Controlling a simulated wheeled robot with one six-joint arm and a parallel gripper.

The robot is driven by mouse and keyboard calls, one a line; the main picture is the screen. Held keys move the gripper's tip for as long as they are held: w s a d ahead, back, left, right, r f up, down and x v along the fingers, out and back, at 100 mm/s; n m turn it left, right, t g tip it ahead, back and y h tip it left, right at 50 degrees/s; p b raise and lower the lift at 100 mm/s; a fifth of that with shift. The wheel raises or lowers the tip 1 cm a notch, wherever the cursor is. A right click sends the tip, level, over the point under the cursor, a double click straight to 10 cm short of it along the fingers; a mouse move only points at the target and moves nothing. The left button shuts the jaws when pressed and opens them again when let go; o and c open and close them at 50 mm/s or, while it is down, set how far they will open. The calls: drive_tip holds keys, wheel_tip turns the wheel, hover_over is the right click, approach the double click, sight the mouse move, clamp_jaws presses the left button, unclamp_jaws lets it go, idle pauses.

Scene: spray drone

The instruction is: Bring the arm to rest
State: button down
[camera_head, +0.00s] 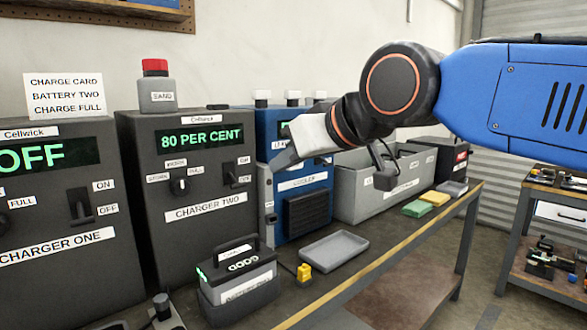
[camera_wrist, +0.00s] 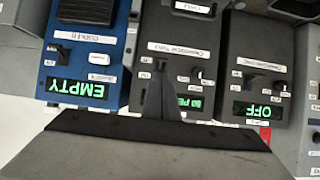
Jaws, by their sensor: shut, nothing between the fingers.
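My arm reaches in from the right of the head view, with a blue link and a dark wrist. My gripper (camera_head: 278,163) is shut and empty, held in the air in front of the blue cooler (camera_head: 303,183) and just right of charger two (camera_head: 190,205). In the wrist view, the gripper (camera_wrist: 160,98) shows as a closed dark wedge over charger two, whose display it partly covers. Charger two's display reads 80 PER CENT in the head view. Charger one (camera_head: 60,215) reads OFF. The wrist view shows the cooler (camera_wrist: 80,55) display reading EMPTY.
A battery (camera_head: 238,285) stands in a dark holder on the bench before charger two. A grey tray (camera_head: 333,250), a yellow connector (camera_head: 304,273) and sponges (camera_head: 417,208) lie to its right. A grey bin (camera_head: 355,205) stands behind.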

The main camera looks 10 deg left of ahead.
drive_tip(key=d+f+m+h, duration=0.3)
drive_tip(key=d+f, duration=0.6)
drive_tip(key=d, duration=0.3)
drive_tip(key=d+f+m+h, duration=0.2)
drive_tip(key=d+f+h, duration=0.1)
drive_tip(key=d+f, duration=0.75)
drive_tip(key=s+d+f+m+g+h, duration=0.3)
drive_tip(key=s+d+f+m, duration=0.1)
drive_tip(key=s+d+f, duration=0.9)
drive_tip(key=d+f, duration=0.3)
drive_tip(key=shift+d+f+m, duration=0.25)
drive_tip(key=shift+m, duration=0.15)
